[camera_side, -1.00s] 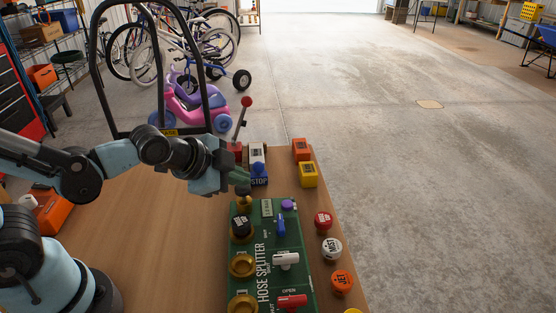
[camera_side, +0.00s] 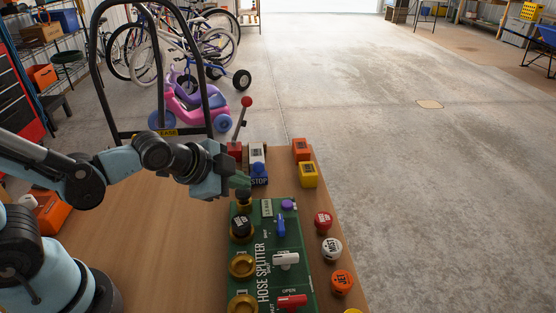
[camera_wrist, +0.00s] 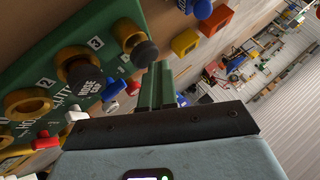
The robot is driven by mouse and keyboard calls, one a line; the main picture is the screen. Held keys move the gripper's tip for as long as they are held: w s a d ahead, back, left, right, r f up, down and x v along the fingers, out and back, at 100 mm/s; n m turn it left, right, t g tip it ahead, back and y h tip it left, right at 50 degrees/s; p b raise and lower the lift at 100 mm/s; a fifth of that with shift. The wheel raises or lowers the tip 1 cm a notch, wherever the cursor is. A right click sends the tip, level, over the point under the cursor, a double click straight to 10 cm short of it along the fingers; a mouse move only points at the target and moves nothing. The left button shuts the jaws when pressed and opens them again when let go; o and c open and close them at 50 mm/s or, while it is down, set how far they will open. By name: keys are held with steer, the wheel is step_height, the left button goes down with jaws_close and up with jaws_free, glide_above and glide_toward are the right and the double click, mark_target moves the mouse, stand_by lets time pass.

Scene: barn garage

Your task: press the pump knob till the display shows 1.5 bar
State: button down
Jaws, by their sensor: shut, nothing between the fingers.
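The green hose splitter panel (camera_side: 264,235) lies on the bench. A small pale plate (camera_side: 266,208), perhaps the display, is near its far end; its text is too small to read. A purple knob (camera_side: 287,204) sits beside it. I cannot tell which knob is the pump knob. My gripper (camera_side: 241,184) is shut and empty above the panel's far left corner. Its green fingers (camera_wrist: 156,88) also show in the wrist view; contact with the knob cannot be told.
A black cap (camera_side: 241,226) sits on a brass outlet. Blue (camera_side: 281,224), white (camera_side: 286,260) and red (camera_side: 291,301) levers stand on the panel. Several coloured knobs line its right side. A blue STOP button (camera_side: 258,179) and a red-knobbed lever (camera_side: 246,102) are beyond.

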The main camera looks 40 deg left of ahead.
mark_target(239, 193)
steer(key=shift+r, duration=2.05)
steer(key=shift+r, duration=2.5)
steer(key=s+a+f+n+g+y, duration=0.1)
steer(key=s+a+f+n, duration=0.3)
steer(key=n, duration=0.6)
steer(key=shift+s+a+n+g, duration=0.4)
steer(key=shift+s+a+g, duration=0.1)
steer(key=shift+s+a, duration=0.45)
